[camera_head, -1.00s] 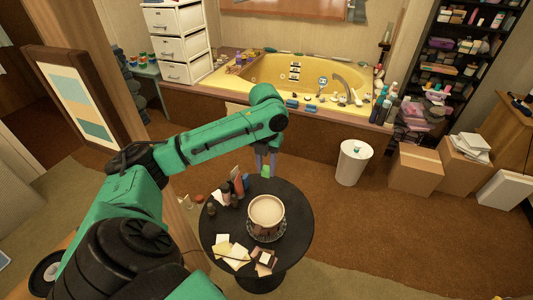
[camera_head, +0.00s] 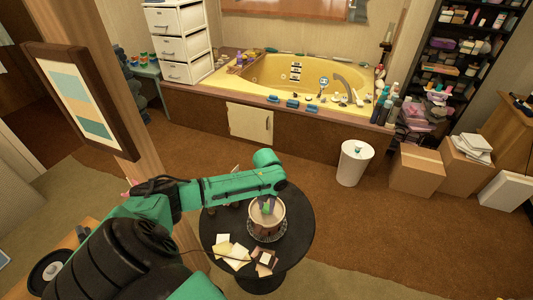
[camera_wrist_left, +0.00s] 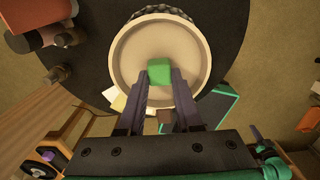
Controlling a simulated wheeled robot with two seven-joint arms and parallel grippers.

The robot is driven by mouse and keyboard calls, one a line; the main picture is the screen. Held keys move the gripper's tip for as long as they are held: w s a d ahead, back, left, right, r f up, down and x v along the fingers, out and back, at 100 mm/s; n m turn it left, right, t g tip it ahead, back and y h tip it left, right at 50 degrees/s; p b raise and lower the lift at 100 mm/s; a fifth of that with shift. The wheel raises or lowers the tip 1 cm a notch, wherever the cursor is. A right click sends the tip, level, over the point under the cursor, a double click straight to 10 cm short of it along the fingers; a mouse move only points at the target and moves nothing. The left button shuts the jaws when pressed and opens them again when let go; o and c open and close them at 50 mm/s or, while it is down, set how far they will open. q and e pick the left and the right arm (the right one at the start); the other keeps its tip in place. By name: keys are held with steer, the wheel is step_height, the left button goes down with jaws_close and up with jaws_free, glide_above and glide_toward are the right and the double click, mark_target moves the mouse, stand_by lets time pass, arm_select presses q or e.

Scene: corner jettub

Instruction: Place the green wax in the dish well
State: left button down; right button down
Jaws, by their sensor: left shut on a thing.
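The green wax (camera_wrist_left: 160,73) is a small green block between the fingertips of my left gripper (camera_wrist_left: 160,80) in the left wrist view. The gripper is shut on it. The dish (camera_wrist_left: 124,55) is a round, cream bowl, and the wax lies over its well in that view. In the head view, my left gripper (camera_head: 267,207) points down into the outline of the dish (camera_head: 267,228), which stands on the round black table. I cannot tell whether the wax touches the bottom of the well. My right gripper is not in view.
The black table (camera_head: 300,240) also holds papers (camera_head: 232,252) and a small box (camera_head: 266,259) at its front. Bottles and a red box (camera_wrist_left: 32,25) stand at one side. A white bin (camera_head: 353,163) and cardboard boxes stand on the floor to the right.

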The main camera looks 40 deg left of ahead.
mark_target(267, 207)
arm_select(q)
steer(key=c, duration=0.6)
jaws_free()
steer(key=shift+f, duration=0.1)
steer(key=shift+r, duration=0.25)
step_height(267, 207, up, 12)
steer(key=shift+p, duration=0.35)
steer(key=shift+f, duration=0.1)
